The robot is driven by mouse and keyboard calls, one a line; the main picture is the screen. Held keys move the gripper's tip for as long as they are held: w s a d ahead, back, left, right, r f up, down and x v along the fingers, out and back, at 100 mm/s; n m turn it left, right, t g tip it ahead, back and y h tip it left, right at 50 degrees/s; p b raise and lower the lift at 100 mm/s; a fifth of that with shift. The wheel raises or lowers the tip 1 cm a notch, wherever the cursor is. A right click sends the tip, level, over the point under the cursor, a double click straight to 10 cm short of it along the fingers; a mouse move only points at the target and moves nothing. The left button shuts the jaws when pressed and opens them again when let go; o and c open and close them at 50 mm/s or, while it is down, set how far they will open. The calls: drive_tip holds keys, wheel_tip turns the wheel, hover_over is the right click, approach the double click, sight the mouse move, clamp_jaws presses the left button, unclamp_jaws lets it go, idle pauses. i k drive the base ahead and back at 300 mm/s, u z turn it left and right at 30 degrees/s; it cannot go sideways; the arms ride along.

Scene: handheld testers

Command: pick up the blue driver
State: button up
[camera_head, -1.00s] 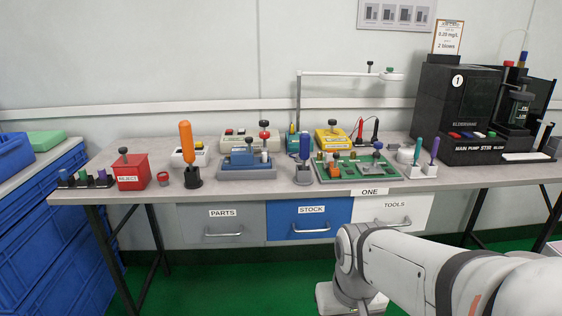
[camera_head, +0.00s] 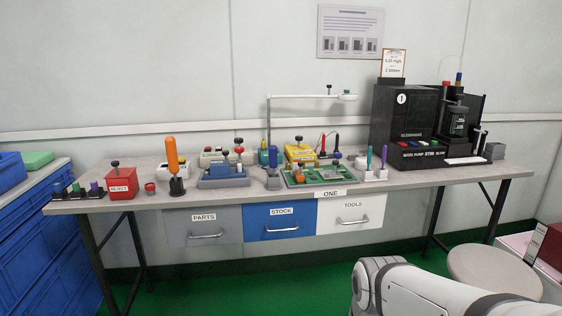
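My arm shows at the lower right, in front of and below the bench. My gripper is not in view, and nothing touches the driver.
An orange-handled driver (camera_head: 172,154) stands to the left, past a blue-grey tester (camera_head: 222,177). The green board (camera_head: 296,179) is close on the right. A lamp post (camera_head: 268,122) rises behind. A stool (camera_head: 494,272) stands at the lower right.

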sight(273, 149)
drive_tip(key=z, duration=0.15)
drive_tip(key=i, duration=1)
drive_tip(key=z, duration=0.05)
